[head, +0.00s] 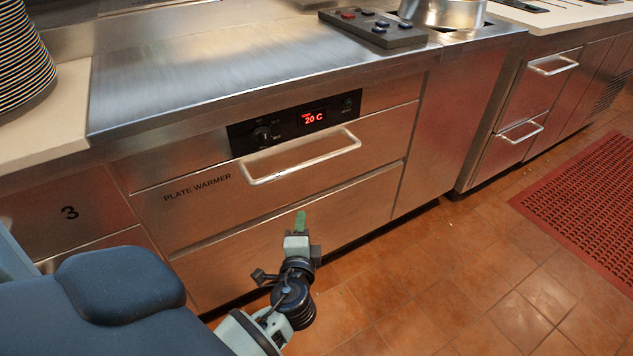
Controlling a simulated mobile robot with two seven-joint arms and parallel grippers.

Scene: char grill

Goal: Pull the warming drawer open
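The warming drawer (225,205) is a steel front marked "PLATE WARMER", under a black control panel (300,120) that reads 20 C. It looks shut, flush with the steel around it. Its long bar handle (318,160) runs across its upper part. My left gripper (300,221), with green fingertips, appears below the handle in the picture, in front of the lower steel panel. It is apart from the handle and seems to hold nothing. Its fingers overlap from this angle, so their opening is hidden. My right gripper is out of view.
A steel counter (230,65) lies above the drawer, with a dark button box (372,27) and a metal pot (443,12) at its back right. Stacked plates (22,60) stand at left. More handled drawers (530,90) and a red mat (590,190) are at right. Tiled floor (430,280) is clear.

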